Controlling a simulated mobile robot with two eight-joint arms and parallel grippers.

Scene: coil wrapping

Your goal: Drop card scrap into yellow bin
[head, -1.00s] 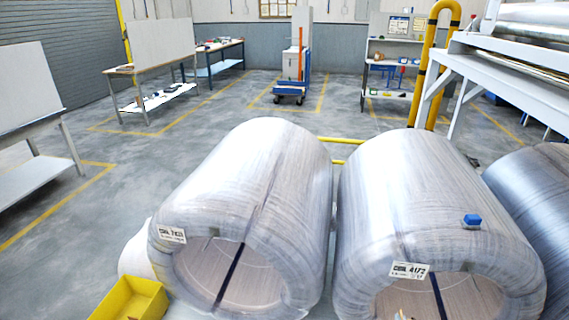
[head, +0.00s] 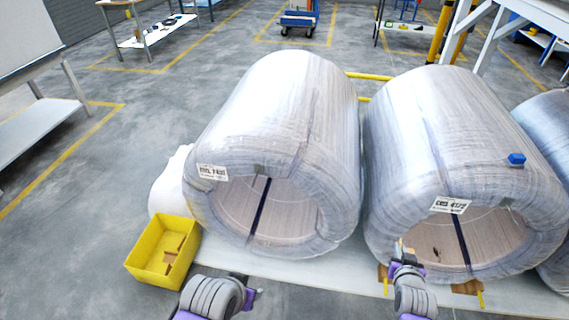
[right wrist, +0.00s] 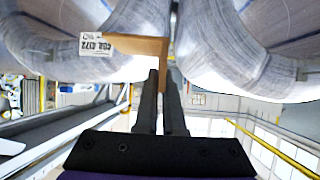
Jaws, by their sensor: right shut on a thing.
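The yellow bin (head: 148,273) stands on the floor at the lower left in the head view, with brown card pieces (head: 170,257) inside it. My right gripper (head: 403,256) is in front of the right coil's opening. It is shut on a tan card scrap (head: 401,246), which also shows at its fingertips in the right wrist view (right wrist: 138,45). The scrap is well to the right of the bin. My left gripper (head: 250,292) is low in the head view, right of the bin and in front of the left coil. Its fingers are too unclear to tell open from shut.
Two large wrapped coils, left (head: 285,150) and right (head: 460,150), lie side by side on a pale base (head: 310,275), with another at the right edge. Brown blocks (head: 467,288) sit beneath the right coil. A blue object (head: 516,159) rests on it. Floor left of the bin is clear.

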